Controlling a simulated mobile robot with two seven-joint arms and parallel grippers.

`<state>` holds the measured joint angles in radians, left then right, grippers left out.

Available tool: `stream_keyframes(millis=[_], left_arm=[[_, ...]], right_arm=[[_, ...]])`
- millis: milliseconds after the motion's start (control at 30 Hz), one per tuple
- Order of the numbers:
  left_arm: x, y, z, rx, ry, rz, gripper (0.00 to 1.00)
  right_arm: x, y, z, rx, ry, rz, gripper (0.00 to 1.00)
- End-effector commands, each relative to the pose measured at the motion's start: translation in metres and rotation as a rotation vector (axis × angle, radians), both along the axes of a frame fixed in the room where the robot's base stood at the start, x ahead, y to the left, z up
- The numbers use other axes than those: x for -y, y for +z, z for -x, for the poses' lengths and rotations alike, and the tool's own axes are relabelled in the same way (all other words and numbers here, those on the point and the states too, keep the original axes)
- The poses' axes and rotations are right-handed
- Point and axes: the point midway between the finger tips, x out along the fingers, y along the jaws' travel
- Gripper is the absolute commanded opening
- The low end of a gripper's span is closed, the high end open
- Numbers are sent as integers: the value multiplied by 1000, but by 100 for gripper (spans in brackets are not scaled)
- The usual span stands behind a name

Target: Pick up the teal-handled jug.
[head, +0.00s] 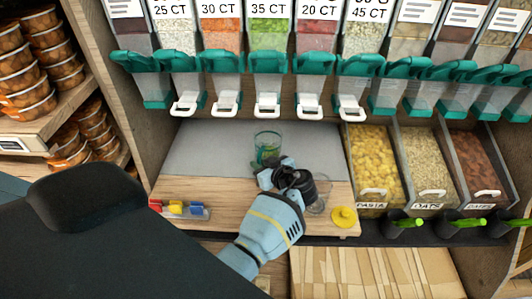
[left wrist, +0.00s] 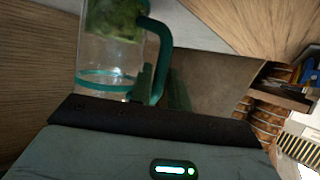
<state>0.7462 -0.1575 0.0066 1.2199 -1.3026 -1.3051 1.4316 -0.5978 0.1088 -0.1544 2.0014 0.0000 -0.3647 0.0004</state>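The teal-handled jug (head: 267,144) is clear with green in it and stands on the grey back part of the counter. In the left wrist view the jug (left wrist: 108,60) is close up, with its teal handle (left wrist: 162,60) on the right side and a teal band near its lower end. My left gripper (head: 272,172) is just in front of the jug in the head view and hides its lower part. Its fingers are not clear in either view, so I cannot tell whether they are open or touch the jug. My right gripper is not in view.
A clear glass (head: 319,195) and a yellow round piece (head: 343,217) are right of my gripper. A tray with coloured pieces (head: 180,208) lies left. Dispensers with white handles (head: 267,105) hang above the counter. A pasta bin (head: 372,165) stands at the right.

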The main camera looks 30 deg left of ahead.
Motion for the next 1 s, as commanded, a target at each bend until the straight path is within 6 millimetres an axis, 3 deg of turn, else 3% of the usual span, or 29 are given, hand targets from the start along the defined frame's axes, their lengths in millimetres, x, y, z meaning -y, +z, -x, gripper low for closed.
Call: stream_keyframes(millis=[233, 500, 633, 1000], left_arm=[[-23, -9, -9, -1, 1, -1, 18], [-24, -10, -9, 0, 0, 0, 17], [-24, -10, -9, 0, 0, 0, 0], [-24, -9, -10, 3, -1, -1, 0]], right_arm=[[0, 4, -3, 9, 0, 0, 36], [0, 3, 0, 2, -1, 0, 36], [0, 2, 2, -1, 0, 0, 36], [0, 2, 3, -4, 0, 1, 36]])
